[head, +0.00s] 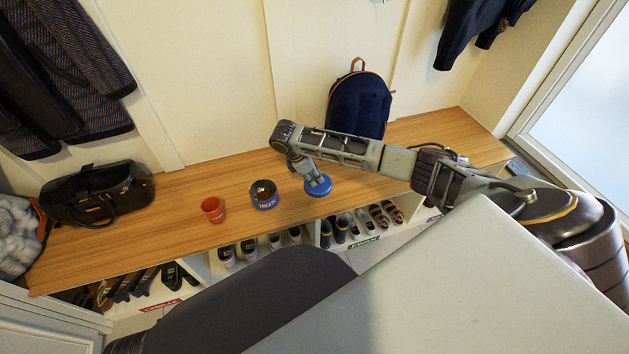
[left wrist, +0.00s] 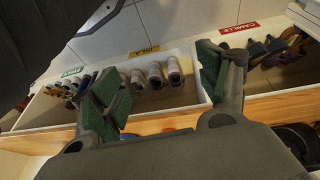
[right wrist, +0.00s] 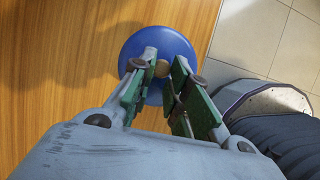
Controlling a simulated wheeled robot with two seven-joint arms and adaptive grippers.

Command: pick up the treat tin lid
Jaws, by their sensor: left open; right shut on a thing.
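The treat tin lid (head: 318,187) is a round blue disc with a small wooden knob, near the bench's front edge. My right gripper (head: 312,176) is above it. In the right wrist view my right gripper (right wrist: 161,82) is shut on the knob of the blue lid (right wrist: 155,42). I cannot tell whether the lid touches the bench. The blue treat tin (head: 264,197) stands uncovered on the bench to the left of the lid. In the left wrist view my left gripper (left wrist: 160,85) is open and empty, in front of the shoe cubbies; it is not visible in the head view.
A red cup (head: 213,210) stands left of the tin, and a black bag (head: 97,195) farther left. A navy backpack (head: 358,105) leans on the wall behind. Cubbies with several shoes (head: 250,248) lie under the wooden bench (head: 180,190). Bare bench lies behind the tin.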

